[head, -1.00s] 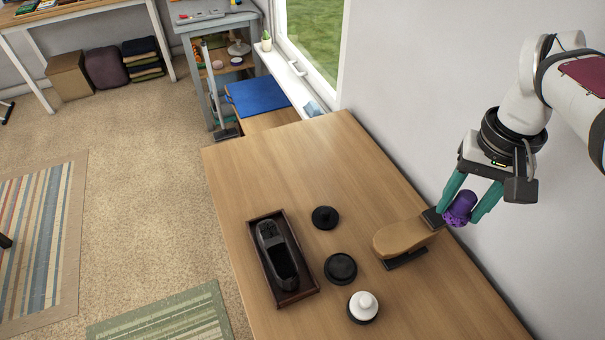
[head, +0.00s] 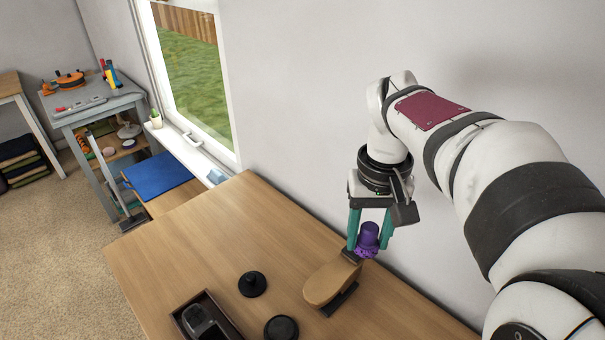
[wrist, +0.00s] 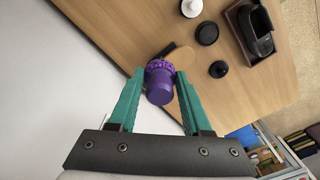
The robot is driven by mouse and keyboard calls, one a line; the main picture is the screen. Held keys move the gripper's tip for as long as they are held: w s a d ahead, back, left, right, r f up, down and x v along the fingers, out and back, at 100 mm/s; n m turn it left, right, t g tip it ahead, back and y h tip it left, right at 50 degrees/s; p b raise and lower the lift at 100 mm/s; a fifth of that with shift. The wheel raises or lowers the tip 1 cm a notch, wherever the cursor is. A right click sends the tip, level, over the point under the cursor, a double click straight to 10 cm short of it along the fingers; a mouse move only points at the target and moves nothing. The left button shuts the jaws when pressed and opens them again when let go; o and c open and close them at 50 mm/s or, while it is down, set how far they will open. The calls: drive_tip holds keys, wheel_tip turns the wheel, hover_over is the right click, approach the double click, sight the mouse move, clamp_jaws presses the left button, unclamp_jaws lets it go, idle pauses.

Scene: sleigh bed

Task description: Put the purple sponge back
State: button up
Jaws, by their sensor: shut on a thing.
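The purple sponge (head: 368,238) is between the green fingers of my gripper (head: 368,240), which is shut on it. My gripper also shows there (wrist: 159,90). In the head view the sponge is above or just behind the black end of a tan padded stand (head: 332,282) near the wall edge of the wooden table (head: 200,235). Whether the sponge touches the stand cannot be told.
Black round knobs (head: 253,284) (wrist: 207,33), a white-topped knob (wrist: 191,7) and a dark tray (head: 180,318) with a black shoe-like item (head: 204,322) stand on the table. The wall is close behind my gripper. A blue mat (head: 157,175) lies beyond the table.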

drive_tip(key=w+a+f, duration=0.3)
drive_tip(key=w+f, duration=0.2)
drive_tip(key=w, duration=0.4)
drive_tip(key=n, duration=0.1)
approach(308, 256)
wheel_tip(308, 256, down, 4)
drive_tip(key=shift+r, duration=0.15)
drive_tip(key=shift+f, duration=0.65)
drive_tip(key=shift+f, duration=0.65)
drive_tip(key=o, duration=1.3)
